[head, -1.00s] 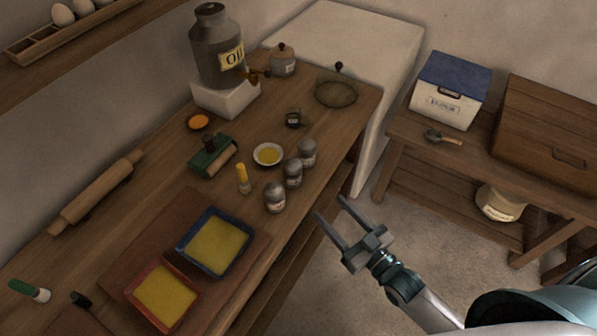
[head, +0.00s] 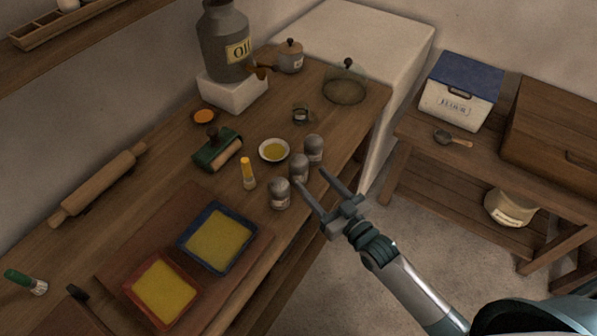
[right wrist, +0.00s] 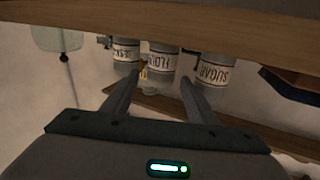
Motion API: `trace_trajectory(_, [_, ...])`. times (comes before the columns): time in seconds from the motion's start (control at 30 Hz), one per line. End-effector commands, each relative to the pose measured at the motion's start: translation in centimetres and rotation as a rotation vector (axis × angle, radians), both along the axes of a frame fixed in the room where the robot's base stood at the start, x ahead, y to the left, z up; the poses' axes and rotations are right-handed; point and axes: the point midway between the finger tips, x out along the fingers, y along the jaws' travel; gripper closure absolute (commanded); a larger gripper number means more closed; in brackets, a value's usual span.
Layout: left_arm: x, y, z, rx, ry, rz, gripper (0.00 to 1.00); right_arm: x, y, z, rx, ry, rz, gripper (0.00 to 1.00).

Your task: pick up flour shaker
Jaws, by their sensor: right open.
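Three grey shakers stand in a row near the table's right edge in the head view. The flour shaker (head: 299,168) is the middle one; its label reads upside down in the right wrist view (right wrist: 162,62). The sugar shaker (head: 279,194) is on its near side, also at right in the wrist view (right wrist: 214,70). The third shaker (head: 314,149) is on its far side, at left in the wrist view (right wrist: 125,52). My right gripper (head: 311,179) is open and empty, its fingertips close to the flour shaker and pointing at it. My left gripper is out of view.
Blue (head: 217,239) and red (head: 163,291) trays lie on a board nearby. Open floor lies right of the table (head: 386,98).

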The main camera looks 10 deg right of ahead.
Motion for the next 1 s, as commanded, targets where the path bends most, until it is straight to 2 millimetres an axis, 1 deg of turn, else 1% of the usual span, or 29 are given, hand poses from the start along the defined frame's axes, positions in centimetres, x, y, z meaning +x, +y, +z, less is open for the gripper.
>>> trace_trajectory(0.03, [0.0,0.0,-0.5,0.0,0.0,0.0,0.69,0.7,0.3,-0.2,0.002,-0.001,0.0,0.47])
trace_trajectory(0.1, [0.0,0.0,-0.6,0.0,0.0,0.0,0.69,1.3,0.5,-0.2,0.002,-0.001,-0.001,0.47])
trace_trajectory(0.2, [0.0,0.0,-0.7,0.0,0.0,0.0,0.69,1.8,0.7,-0.1,0.001,0.0,-0.001,0.47])
trace_trajectory(0.53, [0.0,0.0,-0.7,0.0,0.0,0.0,0.69,1.8,0.8,0.0,0.001,0.001,0.0,0.47])
trace_trajectory(0.67, [0.0,0.0,-1.1,0.0,0.0,0.0,0.69,2.2,1.0,-0.3,0.001,0.0,-0.001,0.47])
trace_trajectory(0.97, [0.1,0.0,-3.4,0.0,-0.001,0.001,0.69,4.7,2.4,-1.4,0.003,-0.001,0.0,0.47])
trace_trajectory(1.0, [0.1,0.0,-3.5,0.0,-0.001,0.001,0.69,5.3,2.6,-1.2,0.002,-0.001,0.0,0.47])
